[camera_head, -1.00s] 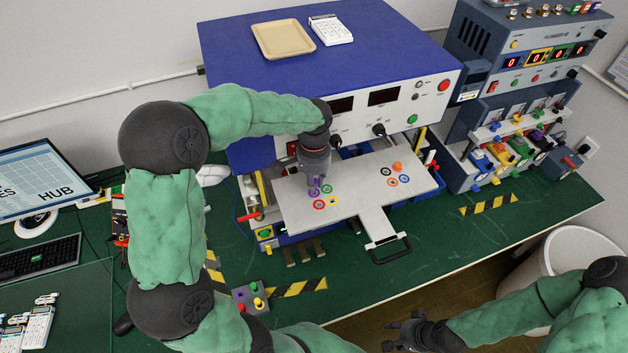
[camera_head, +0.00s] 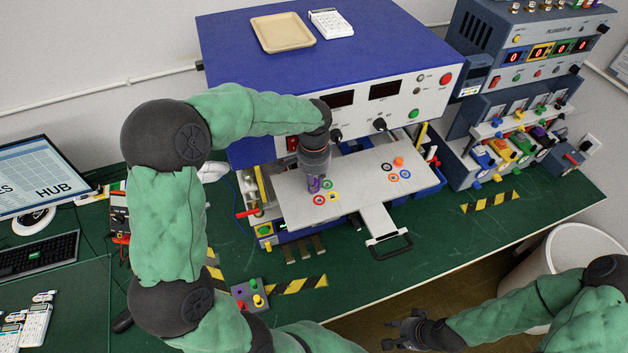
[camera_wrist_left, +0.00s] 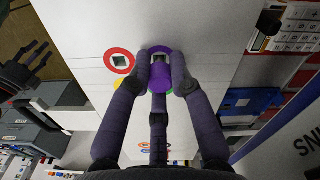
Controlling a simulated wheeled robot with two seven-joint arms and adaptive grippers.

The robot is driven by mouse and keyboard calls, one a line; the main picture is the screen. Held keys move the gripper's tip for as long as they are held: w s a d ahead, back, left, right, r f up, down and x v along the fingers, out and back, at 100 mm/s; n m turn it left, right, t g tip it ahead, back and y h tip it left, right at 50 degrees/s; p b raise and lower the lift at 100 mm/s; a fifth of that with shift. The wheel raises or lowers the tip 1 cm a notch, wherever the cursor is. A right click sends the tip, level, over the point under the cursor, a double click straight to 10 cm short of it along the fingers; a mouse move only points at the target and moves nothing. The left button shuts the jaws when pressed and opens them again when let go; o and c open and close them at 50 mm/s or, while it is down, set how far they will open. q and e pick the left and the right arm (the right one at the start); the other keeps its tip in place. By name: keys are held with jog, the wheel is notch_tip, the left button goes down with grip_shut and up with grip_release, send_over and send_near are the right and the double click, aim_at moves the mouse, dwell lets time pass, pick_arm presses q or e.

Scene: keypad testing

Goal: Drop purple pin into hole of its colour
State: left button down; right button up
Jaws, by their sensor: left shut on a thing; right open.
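My left gripper (camera_head: 315,184) is over the left part of the white plate (camera_head: 350,205) and points down. In the left wrist view the left gripper (camera_wrist_left: 160,85) is shut on the purple pin (camera_wrist_left: 160,99). Just beyond the pin's end, a purple ring with a square hole (camera_wrist_left: 161,53) shows on the plate. I cannot tell whether the pin touches the plate. A red ring with a square hole (camera_wrist_left: 120,61) lies beside it. My right gripper (camera_head: 402,330) is open and empty, off the table's front edge.
An orange pin (camera_head: 398,161) stands on the plate's right part, near black, blue and orange rings. The plate has a black handle (camera_head: 389,245) at the front. The blue machine (camera_head: 330,70) stands behind. A small button box (camera_head: 250,294) sits on the green table (camera_head: 480,230).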

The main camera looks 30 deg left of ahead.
pick_arm(q)
jog(key=shift+f+b, duration=0.35)
jog(key=shift+f, duration=0.25)
jog(key=c, duration=1)
grip_release()
jog(key=shift+c, duration=0.2)
notch_tip(320, 180, up, 12)
